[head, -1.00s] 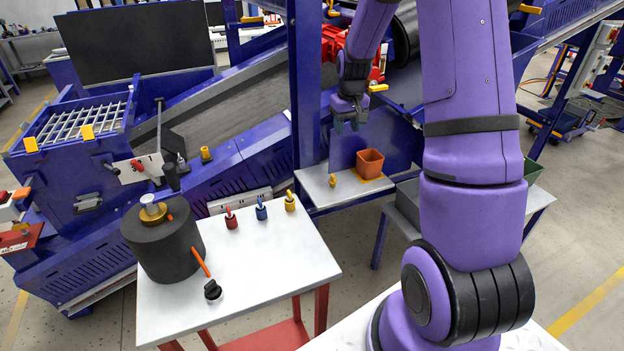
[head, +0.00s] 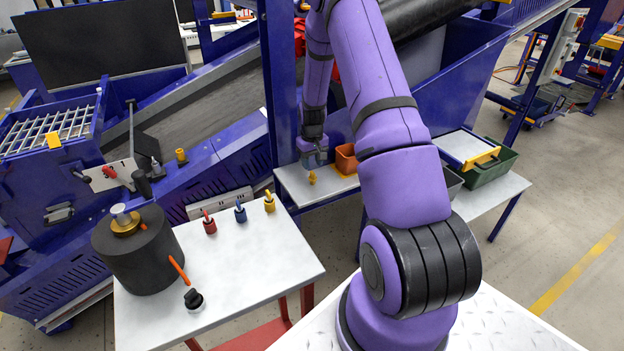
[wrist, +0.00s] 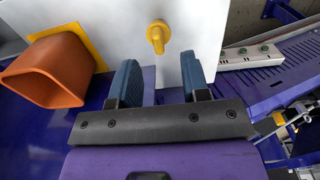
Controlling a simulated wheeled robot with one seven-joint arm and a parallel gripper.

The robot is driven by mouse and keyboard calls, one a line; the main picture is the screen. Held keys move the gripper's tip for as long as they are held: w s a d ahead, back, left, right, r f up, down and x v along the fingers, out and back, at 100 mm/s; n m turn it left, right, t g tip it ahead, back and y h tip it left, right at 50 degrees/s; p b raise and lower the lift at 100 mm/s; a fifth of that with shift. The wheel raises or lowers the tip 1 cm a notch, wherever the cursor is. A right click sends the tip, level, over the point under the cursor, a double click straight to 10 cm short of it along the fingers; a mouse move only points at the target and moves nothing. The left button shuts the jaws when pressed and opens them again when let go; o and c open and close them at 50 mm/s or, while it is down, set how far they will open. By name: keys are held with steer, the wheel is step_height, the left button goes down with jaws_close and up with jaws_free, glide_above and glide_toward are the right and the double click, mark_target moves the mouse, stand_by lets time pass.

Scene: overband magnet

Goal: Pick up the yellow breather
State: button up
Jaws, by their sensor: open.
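The yellow breather (head: 312,178) stands on a small light-grey shelf (head: 292,187) beside the blue frame. In the wrist view the breather (wrist: 158,36) shows as a small yellow knobbed piece, beyond my fingertips and roughly centred between them. My gripper (head: 314,158) is just above the breather in the head view. In the wrist view my gripper (wrist: 160,75) is open, with its two blue-grey fingers apart and nothing between them.
An orange bin (head: 346,158) stands on the same shelf, close beside the breather; its yellow base plate (wrist: 95,45) shows in the wrist view. A white table (head: 245,265) holds a dark cylinder (head: 140,255) and red, blue and yellow small pieces. A green crate (head: 497,163) is at right.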

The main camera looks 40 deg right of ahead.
mark_target(313, 172)
steer(key=shift+d+f, duration=0.1)
steer(key=shift+f, duration=2.55)
steer(key=shift+c, duration=0.4)
jaws_close()
